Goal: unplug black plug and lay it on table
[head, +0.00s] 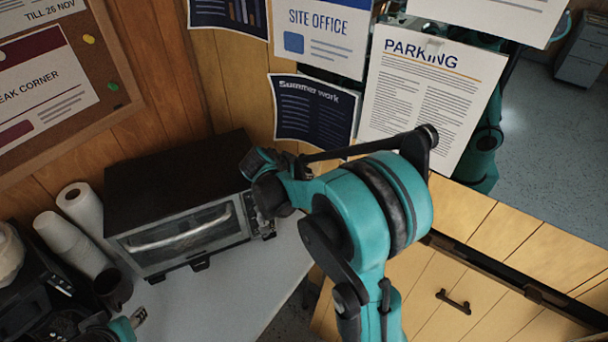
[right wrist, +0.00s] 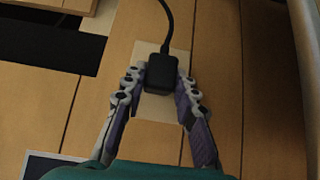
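The black plug (right wrist: 162,76) sits in a pale socket plate (right wrist: 152,108) on the wood-panelled wall in the right wrist view, its cord running up. My right gripper (right wrist: 160,84) has one finger on each side of it, with narrow gaps seeming to remain. In the head view my right arm reaches to beside the oven, and the plug and right fingertips cannot be made out there. My left gripper (head: 138,317) is at the bottom left edge, partly cut off; its opening is unclear. The grey table (head: 225,298) has bare surface in front of the oven.
A black toaster oven (head: 180,240) stands on the table against the wall. Paper rolls (head: 80,208), a dark cup (head: 113,288) and a black machine (head: 25,295) crowd the left. Posters (head: 315,110) hang behind my right arm. A wooden cabinet (head: 480,270) is at right.

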